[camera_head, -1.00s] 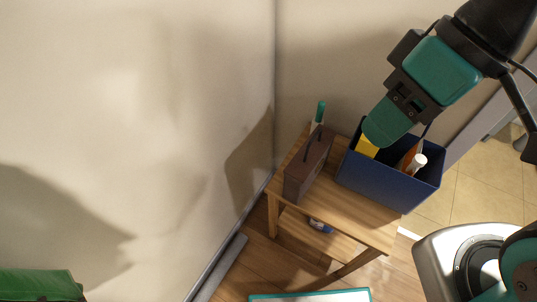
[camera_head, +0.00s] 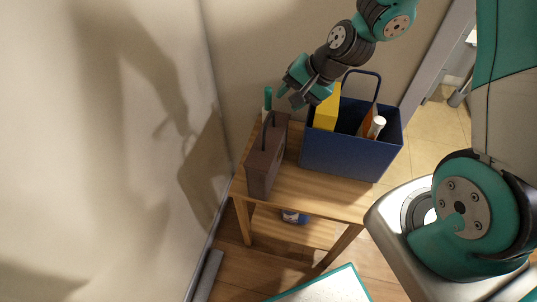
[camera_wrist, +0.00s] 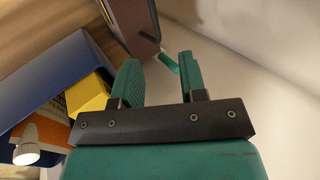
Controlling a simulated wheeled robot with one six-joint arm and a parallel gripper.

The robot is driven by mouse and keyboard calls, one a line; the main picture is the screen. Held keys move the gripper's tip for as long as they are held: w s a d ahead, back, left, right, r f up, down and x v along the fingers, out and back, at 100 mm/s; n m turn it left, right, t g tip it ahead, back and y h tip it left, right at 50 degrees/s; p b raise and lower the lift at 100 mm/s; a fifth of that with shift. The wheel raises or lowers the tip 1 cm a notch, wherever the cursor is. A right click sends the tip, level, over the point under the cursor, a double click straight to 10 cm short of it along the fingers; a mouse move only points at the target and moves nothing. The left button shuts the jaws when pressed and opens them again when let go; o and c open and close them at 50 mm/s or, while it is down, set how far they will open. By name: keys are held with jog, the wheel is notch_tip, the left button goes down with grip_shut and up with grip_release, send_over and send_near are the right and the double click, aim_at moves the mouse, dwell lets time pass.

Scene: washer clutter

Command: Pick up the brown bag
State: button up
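The brown bag (camera_head: 264,165) stands upright on the wooden table, left of the blue bin, with a dark handle on top. In the wrist view, part of the brown bag (camera_wrist: 133,28) shows at the top, beyond the fingertips and slightly left of centre. My gripper (camera_head: 290,97) is above the back of the table, above and to the right of the bag's handle, apart from it. In the wrist view, my gripper (camera_wrist: 158,75) has its two green fingers spread with nothing between them. Most of the bag is out of the wrist view.
The blue bin (camera_head: 345,160) stands right of the bag, holding a yellow box (camera_head: 327,112) and a white-capped bottle (camera_head: 376,127). The wooden table (camera_head: 312,192) sits by the wall. A blue bottle (camera_head: 294,217) is underneath.

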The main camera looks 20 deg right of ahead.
aim_at(271, 116)
jog(key=p+x, duration=0.1)
jog(key=x, duration=1)
jog(key=shift+s+f, duration=0.1)
jog(key=shift+f, duration=0.3)
grip_shut()
dwell(0.8)
